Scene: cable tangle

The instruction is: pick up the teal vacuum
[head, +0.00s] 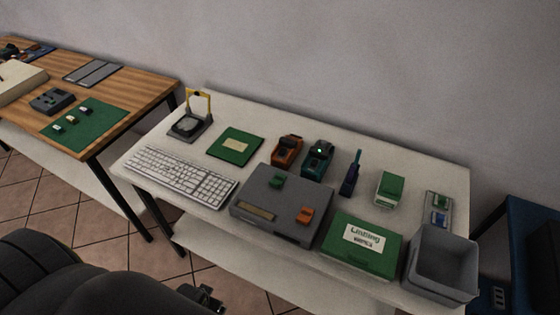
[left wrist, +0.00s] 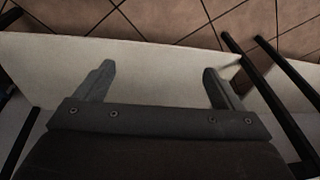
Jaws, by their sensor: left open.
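The teal vacuum (head: 318,160) is a small teal and dark device on the white table, towards the back and near the middle. It stands just right of a similar orange device (head: 287,152). Nothing is touching it from my side. My left gripper (left wrist: 156,82) is open and empty in the left wrist view, with its two fingers wide apart over a pale surface. In the head view part of it (head: 206,298) shows low at the bottom, in front of the table and well away from the vacuum. My right gripper is not in view.
A grey case (head: 262,212) lies in front of the vacuum, with a keyboard (head: 180,175) to its left. A dark blue upright tool (head: 350,177) stands right of the vacuum. A green box (head: 350,262) and a grey bin (head: 443,290) are at the right front.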

